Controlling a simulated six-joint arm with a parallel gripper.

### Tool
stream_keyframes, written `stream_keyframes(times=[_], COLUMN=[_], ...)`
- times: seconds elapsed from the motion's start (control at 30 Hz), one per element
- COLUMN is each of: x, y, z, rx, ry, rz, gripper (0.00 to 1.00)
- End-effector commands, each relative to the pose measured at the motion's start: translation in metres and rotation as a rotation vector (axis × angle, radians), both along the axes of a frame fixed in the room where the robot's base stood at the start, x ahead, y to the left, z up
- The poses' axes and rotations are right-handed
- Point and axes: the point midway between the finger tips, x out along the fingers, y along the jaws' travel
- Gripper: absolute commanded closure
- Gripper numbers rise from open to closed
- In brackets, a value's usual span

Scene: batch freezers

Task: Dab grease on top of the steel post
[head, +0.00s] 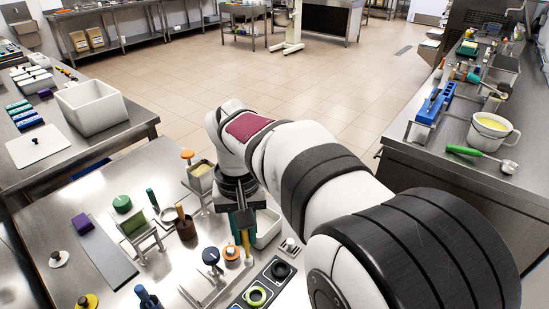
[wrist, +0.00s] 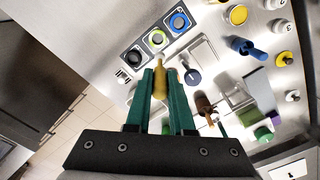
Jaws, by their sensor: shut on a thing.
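My gripper (wrist: 160,75) has green fingers and points down over the steel bench; it also shows in the head view (head: 244,228). It is shut on a mustard-yellow slim tool (wrist: 160,82), whose narrow end sticks out past the fingertips. The yellow tool shows below the fingers in the head view (head: 246,244). I cannot tell whether its end carries grease. I cannot pick out the steel post for certain. A small disc with an upright stub (head: 58,258) stands at the bench's left, and similar stubs (wrist: 292,95) show in the wrist view.
A dark tray (head: 265,283) with rings lies close to the gripper. An orange-topped piece (head: 232,253), a dark blue knob (head: 211,256), a brown cup (head: 186,226) and a steel rack (head: 142,237) crowd nearby. A square steel tin (head: 201,178) stands behind. A grey strip (head: 108,252) lies left.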

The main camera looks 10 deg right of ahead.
Motion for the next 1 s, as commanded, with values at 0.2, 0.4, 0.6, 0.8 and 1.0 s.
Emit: stream_keyframes(times=[0.2, 0.4, 0.6, 0.8, 1.0], x=[-0.034, -0.075, -0.088, -0.087, -0.087], y=[0.121, 0.188, 0.203, 0.202, 0.202], z=[-0.046, -0.075, -0.088, -0.115, -0.136], rx=[-0.001, 0.004, 0.005, 0.004, 0.005], ry=[0.003, 0.001, -0.001, 0.001, 0.0], rz=[0.013, 0.003, -0.004, -0.006, -0.006], gripper=[1.0, 1.0, 1.0, 1.0, 1.0])
